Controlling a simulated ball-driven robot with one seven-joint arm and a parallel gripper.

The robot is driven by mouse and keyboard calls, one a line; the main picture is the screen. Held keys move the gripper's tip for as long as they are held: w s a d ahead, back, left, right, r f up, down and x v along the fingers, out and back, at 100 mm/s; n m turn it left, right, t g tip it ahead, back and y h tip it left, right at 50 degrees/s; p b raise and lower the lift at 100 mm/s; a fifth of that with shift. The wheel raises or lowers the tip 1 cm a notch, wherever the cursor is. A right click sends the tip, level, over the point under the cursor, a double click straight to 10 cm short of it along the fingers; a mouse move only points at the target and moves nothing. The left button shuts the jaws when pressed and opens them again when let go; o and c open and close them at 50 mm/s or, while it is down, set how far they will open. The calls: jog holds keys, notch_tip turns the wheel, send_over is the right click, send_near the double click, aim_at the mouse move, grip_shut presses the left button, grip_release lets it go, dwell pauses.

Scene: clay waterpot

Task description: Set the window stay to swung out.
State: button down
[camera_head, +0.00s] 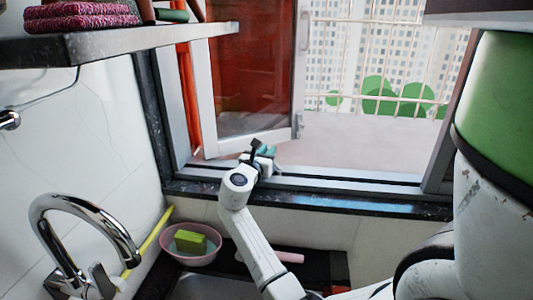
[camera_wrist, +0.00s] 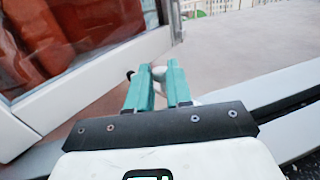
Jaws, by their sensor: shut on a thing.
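My gripper (camera_head: 268,156) is at the window sill, below the lower edge of the open sash (camera_head: 245,141). In the wrist view its two teal fingers (camera_wrist: 160,80) are closed around a small pale grey piece (camera_wrist: 158,72), which looks like the end of the window stay. The fingers hide most of it, and the rest of the stay cannot be made out. A small black knob (camera_wrist: 131,75) shows just left of the fingers. The sash has a white frame and stands at an angle to the window opening. Its frame also shows in the wrist view (camera_wrist: 85,88).
The metal window track (camera_head: 320,182) and dark sill (camera_head: 310,200) run below the opening. A shelf (camera_head: 120,45) juts out at upper left. A faucet (camera_head: 85,222) and a pink bowl (camera_head: 190,258) with a green sponge (camera_head: 190,241) are lower left. Railings (camera_head: 390,20) stand outside.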

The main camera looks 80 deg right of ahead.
jog(key=c, duration=1)
grip_release()
jog(key=shift+c, duration=0.2)
jog(key=a, duration=0.3)
jog(key=w+a, duration=0.1)
jog(key=a, duration=0.6)
jog(key=shift+w+a+b, duration=0.3)
jog(key=shift+a+b, duration=0.05)
